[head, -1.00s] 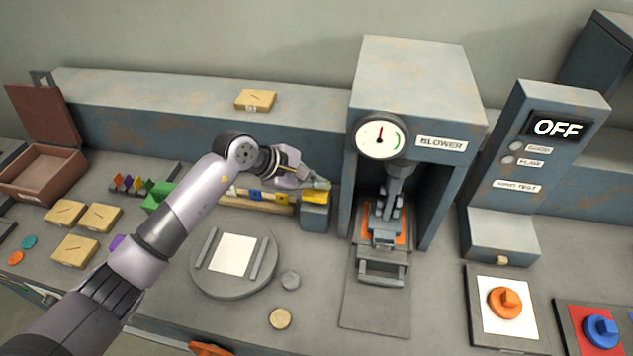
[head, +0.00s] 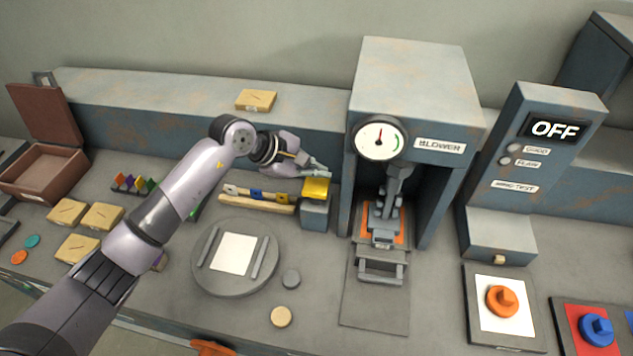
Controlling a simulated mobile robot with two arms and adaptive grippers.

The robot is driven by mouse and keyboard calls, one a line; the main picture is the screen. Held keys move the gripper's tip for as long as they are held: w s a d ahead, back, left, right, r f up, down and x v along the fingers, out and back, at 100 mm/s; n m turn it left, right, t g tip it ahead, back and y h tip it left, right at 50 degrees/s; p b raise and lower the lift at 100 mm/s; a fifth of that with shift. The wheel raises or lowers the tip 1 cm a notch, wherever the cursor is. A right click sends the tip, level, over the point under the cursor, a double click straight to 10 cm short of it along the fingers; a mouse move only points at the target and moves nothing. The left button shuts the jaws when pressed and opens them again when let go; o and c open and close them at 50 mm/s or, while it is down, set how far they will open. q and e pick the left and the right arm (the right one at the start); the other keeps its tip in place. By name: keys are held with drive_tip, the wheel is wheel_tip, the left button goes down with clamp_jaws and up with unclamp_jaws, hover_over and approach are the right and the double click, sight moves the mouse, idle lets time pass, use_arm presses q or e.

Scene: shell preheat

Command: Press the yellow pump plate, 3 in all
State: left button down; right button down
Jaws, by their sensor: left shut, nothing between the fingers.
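The yellow pump plate (head: 316,188) sits on top of a small grey pump block (head: 314,213) beside the blower housing (head: 412,82). My left gripper (head: 322,172) is shut and empty. Its fingertips are just above the back part of the plate; I cannot tell whether they touch it. The round gauge (head: 380,137) on the blower has its needle pointing almost straight up, with a green band at its right. My right gripper is not in view.
A wooden rack (head: 258,200) with coloured pieces stands just left of the pump. A round grey turntable (head: 208,278) with a white square lies in front. The blower's tray (head: 375,310) and the OFF panel (head: 555,130) are to the right.

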sight(317, 186)
use_arm(q)
drive_tip(key=shift+r+p, duration=0.65)
drive_tip(key=shift+r, duration=1.35)
idle(0.3)
